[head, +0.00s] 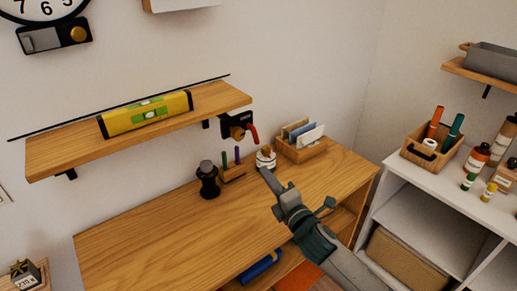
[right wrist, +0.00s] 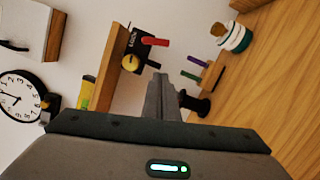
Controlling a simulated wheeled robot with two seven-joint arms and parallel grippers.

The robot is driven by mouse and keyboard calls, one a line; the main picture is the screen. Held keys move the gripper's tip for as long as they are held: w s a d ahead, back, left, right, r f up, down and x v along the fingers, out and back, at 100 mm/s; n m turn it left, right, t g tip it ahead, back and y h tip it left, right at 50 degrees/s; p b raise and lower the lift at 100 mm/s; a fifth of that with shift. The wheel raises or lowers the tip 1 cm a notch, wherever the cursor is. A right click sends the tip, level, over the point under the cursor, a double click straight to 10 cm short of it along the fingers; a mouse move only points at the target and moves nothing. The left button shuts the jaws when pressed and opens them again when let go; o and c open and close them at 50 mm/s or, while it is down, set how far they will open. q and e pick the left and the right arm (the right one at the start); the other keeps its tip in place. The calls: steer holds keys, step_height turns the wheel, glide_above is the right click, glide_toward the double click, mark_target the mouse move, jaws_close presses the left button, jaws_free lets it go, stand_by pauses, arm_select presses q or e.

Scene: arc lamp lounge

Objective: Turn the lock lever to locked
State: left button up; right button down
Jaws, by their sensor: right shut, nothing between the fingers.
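The lock lever is a red handle (head: 253,133) on a brass-coloured hub, set on a black plate (head: 230,131) on the wall below the right end of the wooden shelf. The red handle (right wrist: 156,41) and black plate (right wrist: 132,72) also show in the right wrist view. In the head view the handle slants down to the right. My right gripper (head: 264,172) is shut and empty, below the lever and in front of the white jar, apart from the handle. Its closed fingers (right wrist: 158,80) point toward the lever's side of the wall. My left gripper is not in view.
The shelf (head: 70,151) carries a yellow spirit level (head: 147,114). On the desk (head: 150,234) stand a black pepper-mill-like object (head: 208,180), a pen holder (head: 233,173), the white jar (head: 266,158) and a card box (head: 301,147). A white cabinet (head: 425,174) stands right.

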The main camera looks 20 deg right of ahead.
steer(key=p, duration=0.2)
glide_toward(253, 134)
steer(key=w+a+f, duration=0.3)
steer(key=w+d+p, duration=0.1)
steer(key=w+d, duration=0.1)
steer(key=w, duration=0.1)
steer(key=shift+r+p, duration=0.1)
steer(key=shift+p, duration=0.25)
